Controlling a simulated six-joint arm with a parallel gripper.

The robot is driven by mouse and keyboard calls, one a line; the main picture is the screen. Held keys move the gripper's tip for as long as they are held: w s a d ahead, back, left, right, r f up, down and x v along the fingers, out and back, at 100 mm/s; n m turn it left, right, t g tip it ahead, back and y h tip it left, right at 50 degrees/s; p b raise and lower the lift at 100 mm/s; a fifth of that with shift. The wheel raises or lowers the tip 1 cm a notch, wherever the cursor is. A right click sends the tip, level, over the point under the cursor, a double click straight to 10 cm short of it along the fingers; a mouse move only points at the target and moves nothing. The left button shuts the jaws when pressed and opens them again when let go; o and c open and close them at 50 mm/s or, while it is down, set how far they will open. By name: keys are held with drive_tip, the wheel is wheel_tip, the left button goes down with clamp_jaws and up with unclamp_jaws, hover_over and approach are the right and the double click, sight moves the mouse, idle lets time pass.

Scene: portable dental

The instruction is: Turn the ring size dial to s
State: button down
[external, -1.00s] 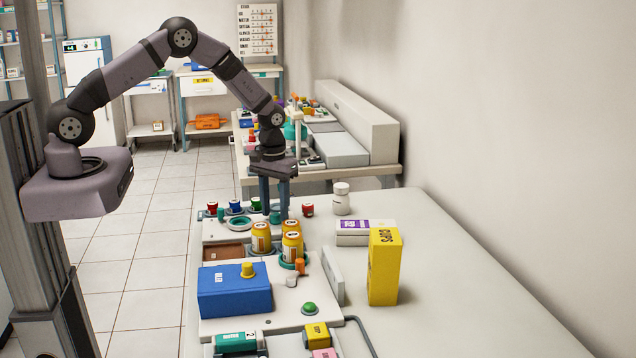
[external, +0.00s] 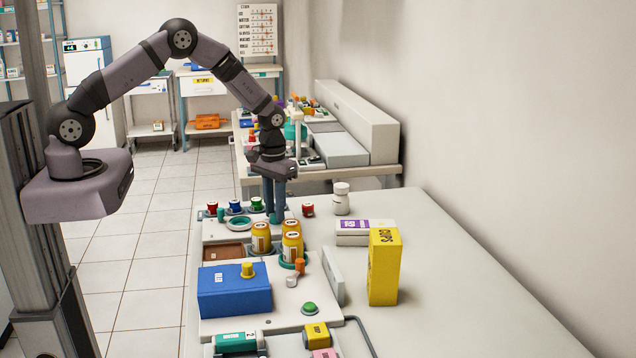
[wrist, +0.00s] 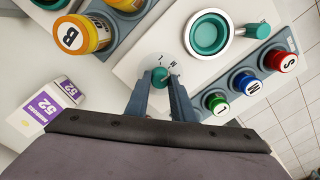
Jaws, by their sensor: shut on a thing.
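The ring size dial (wrist: 160,77) is a small teal knob on a white panel (wrist: 149,45), with small dark marks printed beside it that are too small to read surely. In the wrist view my gripper (wrist: 160,88) has one finger on each side of the dial and is shut on it. In the external view my gripper (external: 276,214) points straight down at the far part of the panel, and its fingers hide much of the dial. The dial's pointer direction cannot be told.
A teal round cup (wrist: 209,34) sits near the dial. Red (wrist: 282,60), blue (wrist: 247,84) and green (wrist: 216,103) capped pieces stand in a row to the right. Yellow jars (external: 261,238) stand nearer the camera, beside a blue box (external: 234,289). The right side of the table is mostly clear.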

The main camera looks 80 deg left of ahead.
drive_tip(key=m+b, duration=0.1)
drive_tip(key=m, duration=0.5)
drive_tip(key=shift+b, duration=0.3)
idle(0.4)
drive_tip(key=c, duration=1.5)
unclamp_jaws()
drive_tip(key=shift+r, duration=0.15)
drive_tip(key=shift+r+b, duration=1.15)
drive_tip(key=shift+r, duration=2.45)
